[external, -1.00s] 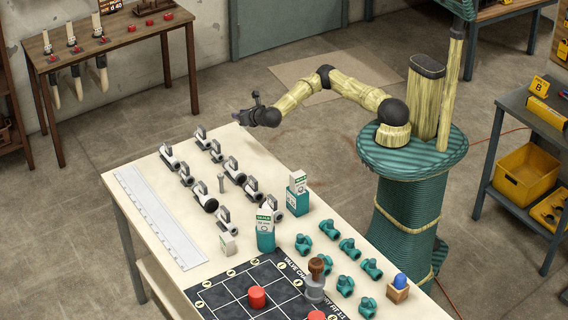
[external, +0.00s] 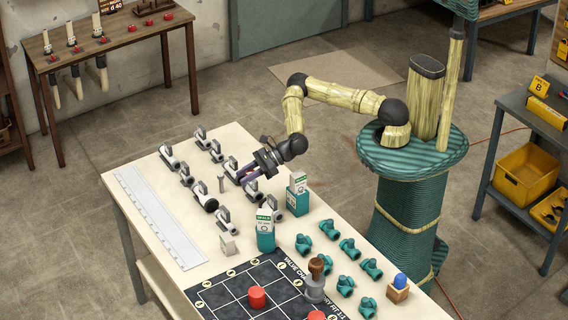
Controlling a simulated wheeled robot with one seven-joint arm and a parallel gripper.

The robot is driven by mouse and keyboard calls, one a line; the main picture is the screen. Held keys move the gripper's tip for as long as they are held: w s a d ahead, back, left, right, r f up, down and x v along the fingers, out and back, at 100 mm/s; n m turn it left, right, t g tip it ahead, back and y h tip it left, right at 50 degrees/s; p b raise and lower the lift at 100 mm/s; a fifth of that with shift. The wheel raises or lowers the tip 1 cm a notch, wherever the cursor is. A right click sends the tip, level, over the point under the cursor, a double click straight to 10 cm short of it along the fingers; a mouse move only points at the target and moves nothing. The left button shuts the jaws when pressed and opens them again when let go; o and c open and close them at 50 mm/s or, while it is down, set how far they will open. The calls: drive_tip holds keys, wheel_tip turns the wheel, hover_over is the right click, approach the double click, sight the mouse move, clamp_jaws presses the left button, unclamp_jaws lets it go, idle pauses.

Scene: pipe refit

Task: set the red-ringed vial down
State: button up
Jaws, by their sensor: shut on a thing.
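My gripper (external: 253,170) is low over the far part of the workbench, among the white-and-grey valve pieces (external: 252,190). It points down and to the left. It is shut on a slim thing, taken to be the red-ringed vial; a hint of red shows between the fingers. The fingers hide most of it, and its ring cannot be made out clearly. I cannot tell whether it touches the bench top (external: 140,172).
Several white-and-grey valves stand close around my gripper. A small grey pin (external: 221,183) stands to its left. Teal-and-white boxes (external: 265,232) and several teal fittings (external: 348,248) are nearer the camera. A white ruler strip (external: 158,217) lies left; a black grid mat (external: 237,287) lies in front.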

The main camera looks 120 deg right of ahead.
drive_tip(key=a+n+y, duration=0.2)
drive_tip(key=a+y, duration=0.1)
drive_tip(key=a, duration=0.5)
drive_tip(key=shift+s+r+n+t, duration=0.2)
drive_tip(key=shift+r+n+t, duration=0.1)
drive_tip(key=shift+n, duration=0.1)
drive_tip(key=w+f+n+g+y+b, duration=0.1)
drive_tip(key=w+f+n+y+b, duration=0.2)
drive_tip(key=w, duration=0.4)
drive_tip(key=shift+d+n+y, duration=0.15)
drive_tip(key=shift+n+y, duration=0.55)
drive_tip(key=shift+y, duration=0.4)
drive_tip(key=shift+f, duration=0.1)
drive_tip(key=shift+f, duration=0.1)
wheel_tip(320, 180, down, 6)
